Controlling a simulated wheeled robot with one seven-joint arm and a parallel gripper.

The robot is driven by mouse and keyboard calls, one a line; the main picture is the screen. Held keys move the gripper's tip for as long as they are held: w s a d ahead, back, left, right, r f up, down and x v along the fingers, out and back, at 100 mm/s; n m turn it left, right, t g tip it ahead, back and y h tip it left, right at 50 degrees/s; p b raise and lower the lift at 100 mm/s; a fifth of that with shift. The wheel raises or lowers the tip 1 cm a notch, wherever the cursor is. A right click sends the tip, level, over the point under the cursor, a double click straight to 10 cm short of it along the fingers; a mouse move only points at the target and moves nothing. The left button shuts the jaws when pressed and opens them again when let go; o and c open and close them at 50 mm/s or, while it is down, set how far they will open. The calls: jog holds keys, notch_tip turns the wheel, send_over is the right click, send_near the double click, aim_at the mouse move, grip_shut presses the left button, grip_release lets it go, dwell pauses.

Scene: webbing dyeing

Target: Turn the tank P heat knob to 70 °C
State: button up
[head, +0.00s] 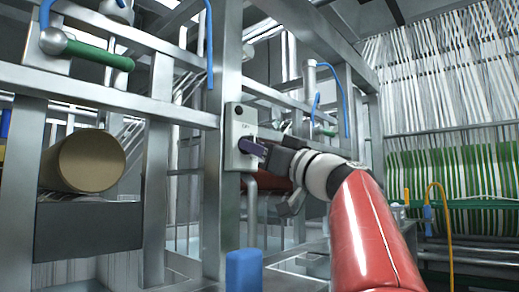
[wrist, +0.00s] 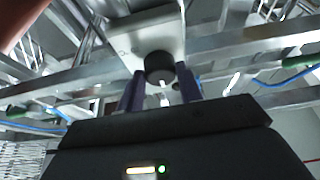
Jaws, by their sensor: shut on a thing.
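A pale grey control box (head: 236,115) is fixed to a steel post in the middle of the head view. It has a dark round spot near its top and small lettering that I cannot read fully. My gripper (head: 252,148) reaches its face from the right. In the wrist view my gripper (wrist: 160,90) has its two purple fingers on either side of a black round knob (wrist: 159,68) with a white mark, shut on it. The box (wrist: 150,36) shows behind the knob. In the head view the fingers hide the knob, and I cannot read its setting.
Steel frame bars (head: 215,170) surround the box. A green-handled valve (head: 100,54) is at upper left, a tan roller (head: 85,160) at left, and a blue block (head: 244,268) below. White and green webbing (head: 455,170) hangs at right.

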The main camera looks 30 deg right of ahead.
jog(key=shift+a+m, duration=0.1)
jog(key=shift+m, duration=0.4)
jog(key=m+g+h, duration=0.1)
jog(key=m+h, duration=0.2)
jog(key=m, duration=0.4)
jog(key=m+g+h, duration=0.1)
jog(key=m+h, duration=0.1)
jog(key=m, duration=0.5)
jog(key=a+r+m+g+h, duration=0.1)
jog(key=m+h, duration=0.2)
jog(key=m, duration=0.4)
jog(key=shift+s+r+h, duration=0.1)
jog(key=shift+s+h, duration=0.05)
jog(key=shift+h, duration=0.15)
jog(key=m, duration=0.1)
jog(key=m+g, duration=0.1)
jog(key=m, duration=0.1)
jog(key=shift+d+r+m, duration=0.1)
jog(key=shift+r+m, duration=0.05)
jog(key=shift+m, duration=0.15)
jog(key=shift+m+g+y, duration=0.4)
jog(key=shift+m, duration=0.1)
